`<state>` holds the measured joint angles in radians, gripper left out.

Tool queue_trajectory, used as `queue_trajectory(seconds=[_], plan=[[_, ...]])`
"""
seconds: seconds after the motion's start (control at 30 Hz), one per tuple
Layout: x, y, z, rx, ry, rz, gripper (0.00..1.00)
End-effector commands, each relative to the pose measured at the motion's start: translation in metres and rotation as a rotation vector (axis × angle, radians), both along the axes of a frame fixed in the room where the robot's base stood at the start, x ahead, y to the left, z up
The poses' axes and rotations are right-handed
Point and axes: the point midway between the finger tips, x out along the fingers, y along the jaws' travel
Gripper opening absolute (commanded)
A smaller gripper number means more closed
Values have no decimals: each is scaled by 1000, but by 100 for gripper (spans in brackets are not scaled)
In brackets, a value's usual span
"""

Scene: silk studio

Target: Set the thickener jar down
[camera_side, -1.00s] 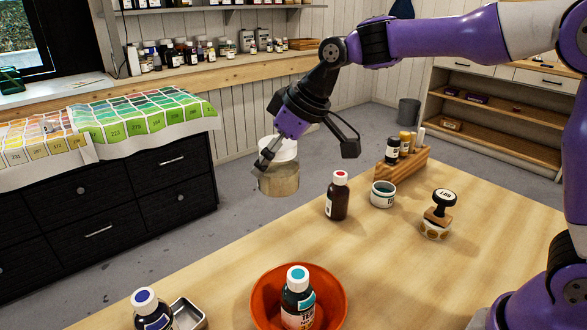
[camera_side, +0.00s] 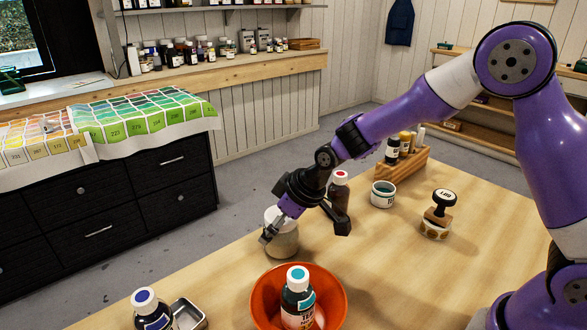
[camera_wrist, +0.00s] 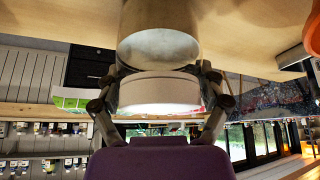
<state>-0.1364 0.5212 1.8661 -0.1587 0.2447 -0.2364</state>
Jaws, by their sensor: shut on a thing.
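The thickener jar (camera_side: 284,243) is a squat jar with a pale lid and a greyish, see-through body. It is upright in the side view, behind the orange bowl and in front of the brown bottle. My gripper (camera_side: 270,233) is shut on it near its lid. In the wrist view the jar body (camera_wrist: 158,47) and white lid (camera_wrist: 158,92) lie between the fingers of my gripper (camera_wrist: 160,98). The jar is low over the wooden table (camera_side: 385,260). I cannot tell whether its base touches the wood.
The orange bowl (camera_side: 262,302) holds a teal-capped bottle (camera_side: 298,300), close in front of the jar. A red-capped brown bottle (camera_side: 340,195) stands close behind my gripper. A small open pot (camera_side: 383,193), a stamp (camera_side: 438,212) and a wooden rack (camera_side: 410,165) stand farther right.

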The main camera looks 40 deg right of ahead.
Motion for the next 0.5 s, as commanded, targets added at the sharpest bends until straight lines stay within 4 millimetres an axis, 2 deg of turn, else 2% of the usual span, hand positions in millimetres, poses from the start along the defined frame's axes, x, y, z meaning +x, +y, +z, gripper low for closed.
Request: queue_trajectory(seconds=[0.3,0.33,0.37,0.5], plan=[[0,0,-2,0,0,0,32],[0,0,-3,0,1,0,92],[0,0,-2,0,1,0,100],[0,0,-2,0,1,0,100]])
